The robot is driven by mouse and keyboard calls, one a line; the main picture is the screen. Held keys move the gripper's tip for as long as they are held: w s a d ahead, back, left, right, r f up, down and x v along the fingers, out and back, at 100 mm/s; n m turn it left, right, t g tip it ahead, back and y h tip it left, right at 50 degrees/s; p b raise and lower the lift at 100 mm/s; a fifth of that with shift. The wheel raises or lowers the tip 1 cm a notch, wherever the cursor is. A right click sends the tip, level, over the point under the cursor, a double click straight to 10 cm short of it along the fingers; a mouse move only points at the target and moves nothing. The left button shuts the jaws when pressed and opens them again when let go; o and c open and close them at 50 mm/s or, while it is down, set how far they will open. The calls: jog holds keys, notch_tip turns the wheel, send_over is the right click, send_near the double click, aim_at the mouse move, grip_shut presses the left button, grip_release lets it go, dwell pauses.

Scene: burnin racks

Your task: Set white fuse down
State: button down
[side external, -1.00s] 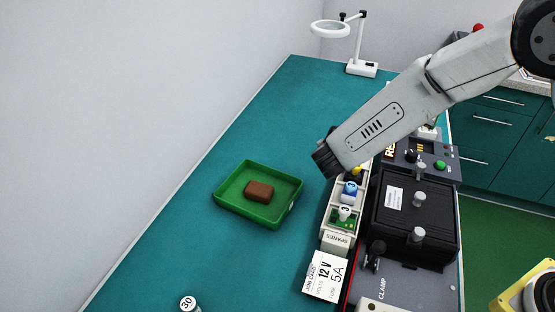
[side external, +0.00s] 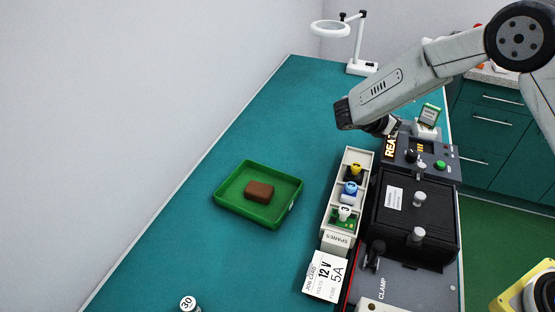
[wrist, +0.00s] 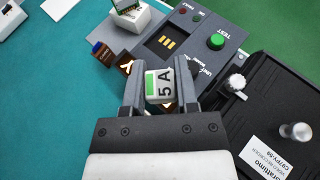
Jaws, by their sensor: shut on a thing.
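In the wrist view my gripper (wrist: 160,85) is shut on the white fuse (wrist: 165,87), a white block with a green band and "5 A" on its face. The held fuse is above the near edge of the dark test panel (wrist: 205,40). In the side external view my gripper (side external: 391,127) is at the panel's left, by the lit "READ..." sign (side external: 390,147); the fuse is hard to make out there. The gap between fuse and panel cannot be told.
A spares rack (side external: 327,222) holds yellow, blue and white pieces. A black clamped unit (side external: 415,205) stands beside it. A green tray (side external: 232,214) holds a brown block (side external: 259,191). A job card (side external: 325,276) reads 12 V, 5A. The bench left of the rack is mostly clear.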

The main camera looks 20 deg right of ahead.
jog(key=shift+w+d+f, duration=0.2)
jog(key=shift+w+f, duration=1.35)
jog(key=shift+w, duration=0.65)
jog(key=shift+w+d+f, duration=0.25)
jog(key=shift+w+f, duration=1.25)
jog(key=shift+w, duration=0.7)
jog(key=shift+w+d+f, duration=0.2)
jog(key=shift+w+f, duration=1.35)
jog(key=shift+w, duration=0.65)
jog(key=shift+w, duration=0.1)
jog(key=shift+w+f, duration=0.15)
jog(key=shift+f, duration=1.65)
jog(key=shift+f, duration=0.2)
jog(key=shift+c, duration=1.8)
grip_release()
